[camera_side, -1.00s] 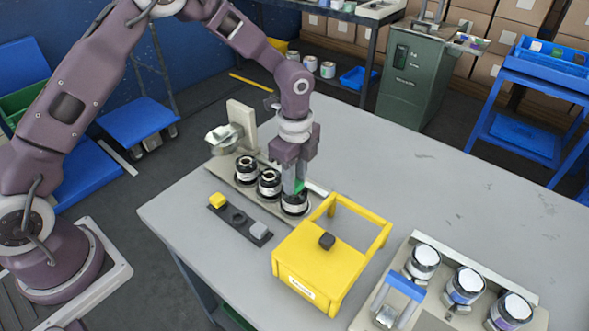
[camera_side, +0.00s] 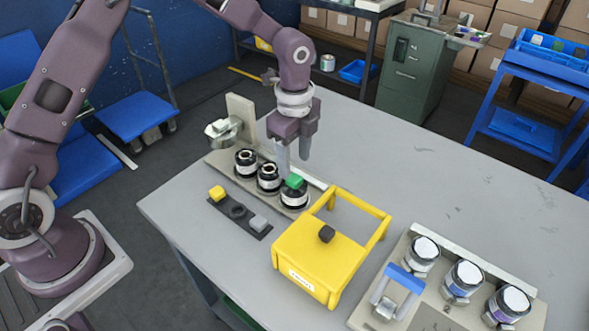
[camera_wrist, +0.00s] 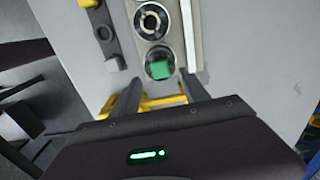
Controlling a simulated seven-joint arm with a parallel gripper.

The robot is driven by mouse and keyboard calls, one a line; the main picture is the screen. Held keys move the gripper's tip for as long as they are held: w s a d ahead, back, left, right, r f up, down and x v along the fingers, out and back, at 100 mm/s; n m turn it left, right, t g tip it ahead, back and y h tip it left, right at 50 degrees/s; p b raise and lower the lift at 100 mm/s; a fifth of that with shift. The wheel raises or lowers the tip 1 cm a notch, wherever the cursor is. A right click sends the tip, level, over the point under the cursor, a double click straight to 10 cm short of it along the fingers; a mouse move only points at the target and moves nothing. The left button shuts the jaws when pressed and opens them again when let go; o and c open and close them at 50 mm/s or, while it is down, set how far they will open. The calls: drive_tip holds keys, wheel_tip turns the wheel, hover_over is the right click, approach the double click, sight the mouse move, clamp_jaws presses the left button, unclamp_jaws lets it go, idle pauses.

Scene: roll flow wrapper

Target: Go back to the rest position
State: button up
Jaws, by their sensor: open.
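My gripper (camera_side: 293,158) is open and empty, above the row of black-and-white rolls on the beige plate (camera_side: 222,167). A green block (camera_side: 294,181) sits on top of the front roll (camera_side: 295,196), below and apart from the fingertips. The wrist view shows the green block (camera_wrist: 159,70) on its roll, ahead of my two spread fingers (camera_wrist: 160,92). The middle roll (camera_side: 268,178) and the far roll (camera_side: 246,163) have nothing on top.
A dark strip (camera_side: 238,212) holds a yellow block (camera_side: 217,193) and a grey block (camera_side: 258,222). A yellow guard frame (camera_side: 312,255) stands close to the rolls. A second fixture (camera_side: 423,317) with several capped rolls is at the right. The table's back right is clear.

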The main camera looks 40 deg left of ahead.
drive_tip(key=s+a+r+n+t+y, duration=0.1)
drive_tip(key=s+a+r+n, duration=0.1)
drive_tip(key=s+r+n, duration=0.5)
drive_tip(key=s+a+r+t, duration=0.2)
drive_tip(key=s+a+r, duration=0.15)
drive_tip(key=r, duration=0.75)
drive_tip(key=s+a+r+n+t+h, duration=0.1)
drive_tip(key=s+r+n+t, duration=0.1)
drive_tip(key=s+n, duration=0.8)
drive_tip(key=s, duration=0.8)
drive_tip(key=shift+a+r+n+t, duration=0.2)
drive_tip(key=shift+n+t, duration=0.1)
drive_tip(key=shift+n, duration=0.1)
